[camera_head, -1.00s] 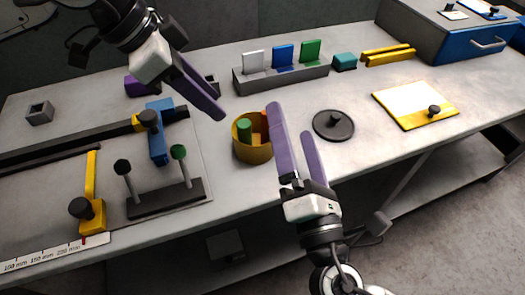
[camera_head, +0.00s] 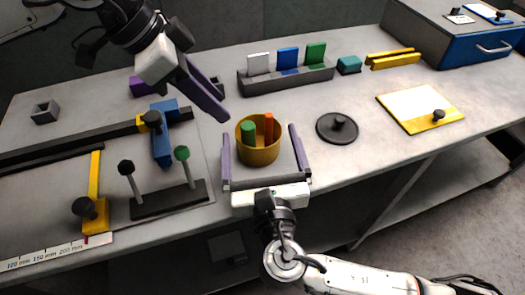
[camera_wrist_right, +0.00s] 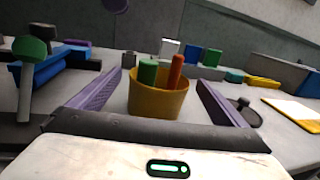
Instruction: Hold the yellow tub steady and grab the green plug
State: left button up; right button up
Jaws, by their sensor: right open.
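The yellow tub (camera_head: 258,155) stands upright near the front edge of the table. The green plug (camera_head: 248,132) and an orange-red plug (camera_head: 269,127) stand in it, their tops above the rim. My right gripper (camera_head: 258,145) is open, with one purple finger on each side of the tub; in the right wrist view the tub (camera_wrist_right: 157,101) sits between the fingers, with a gap at each side. The green plug (camera_wrist_right: 148,71) is left of the orange-red one there. My left gripper (camera_head: 222,108) is above the table, up and left of the tub; whether its fingers are apart is unclear.
A round dark lid with a knob (camera_head: 337,128) lies right of the tub. A grey rack (camera_head: 285,77) with white, blue and green plates stands behind. A dark stand with two knobbed posts (camera_head: 170,199) is at left. A yellow-edged board (camera_head: 420,108) lies at right.

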aim_at(247, 125)
jog(key=w, duration=0.4)
jog(key=w+a, duration=0.1)
jog(key=w, duration=0.1)
jog(key=shift+w, duration=0.3)
pick_arm(q)
jog(key=shift+c, duration=0.2)
pick_arm(e)
jog(key=c, duration=1.1)
pick_arm(q)
jog(key=shift+c, duration=0.3)
pick_arm(e)
jog(key=shift+c, duration=0.2)
jog(key=shift+d, duration=0.1)
pick_arm(q)
jog(key=d+f+m, duration=0.1)
jog(key=f, duration=0.1)
jog(key=w+d+f+m+g, duration=0.1)
jog(key=d+f, duration=0.1)
jog(key=f, duration=0.1)
jog(key=d+f+m+y, duration=0.1)
jog(key=d+f, duration=0.1)
jog(key=shift+w+f+g, duration=0.15)
jog(key=shift+w+g, duration=0.15)
jog(key=shift+w, duration=0.1)
